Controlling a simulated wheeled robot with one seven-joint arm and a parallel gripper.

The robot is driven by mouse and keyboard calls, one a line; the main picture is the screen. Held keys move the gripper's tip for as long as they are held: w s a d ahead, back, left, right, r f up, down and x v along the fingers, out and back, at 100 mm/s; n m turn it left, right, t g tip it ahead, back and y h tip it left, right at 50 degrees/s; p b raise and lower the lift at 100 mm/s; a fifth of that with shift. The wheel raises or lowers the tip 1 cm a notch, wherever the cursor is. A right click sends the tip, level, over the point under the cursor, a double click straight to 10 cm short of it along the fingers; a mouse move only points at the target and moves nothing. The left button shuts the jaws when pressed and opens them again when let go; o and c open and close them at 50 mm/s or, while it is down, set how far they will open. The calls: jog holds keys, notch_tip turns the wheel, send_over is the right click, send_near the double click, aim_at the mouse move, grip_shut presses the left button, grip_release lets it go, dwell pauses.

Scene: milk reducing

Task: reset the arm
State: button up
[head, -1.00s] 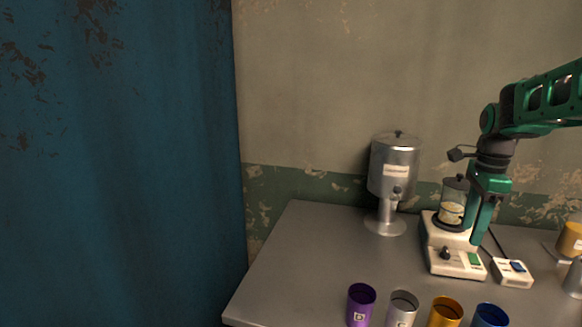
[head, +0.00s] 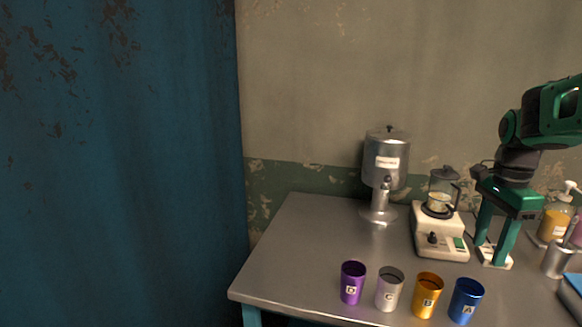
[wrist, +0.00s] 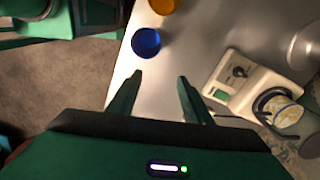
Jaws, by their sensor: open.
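My gripper (head: 497,240) is green with two long fingers, spread apart and pointing down over the right part of the table. In the wrist view its fingers (wrist: 159,88) show nothing between them but bare table. A hot plate (head: 440,232) with a glass jug (head: 441,190) on it stands just left of my gripper. The jug holds something pale. A small white box behind the fingertips is partly hidden by them.
Purple (head: 352,283), silver (head: 389,289), orange (head: 427,295) and blue (head: 466,301) lettered cups line the table's front. A metal dispenser (head: 384,165) stands at the back. A pump bottle (head: 556,217) and a metal cup (head: 557,259) are at right. The table's left part is clear.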

jog(key=s+a+f+n, duration=0.1)
jog(key=s+f+n, duration=0.2)
jog(key=s+n, duration=0.3)
jog(key=s+a+f+n, duration=0.1)
jog(key=s+f+n, duration=0.2)
jog(key=s, duration=1.3)
jog(key=n, duration=0.3)
jog(key=shift+s+a+f, duration=0.15)
jog(key=shift+s+a, duration=0.2)
jog(key=shift+a, duration=0.05)
jog(key=shift+w+f, duration=0.25)
jog(key=shift+w, duration=0.4)
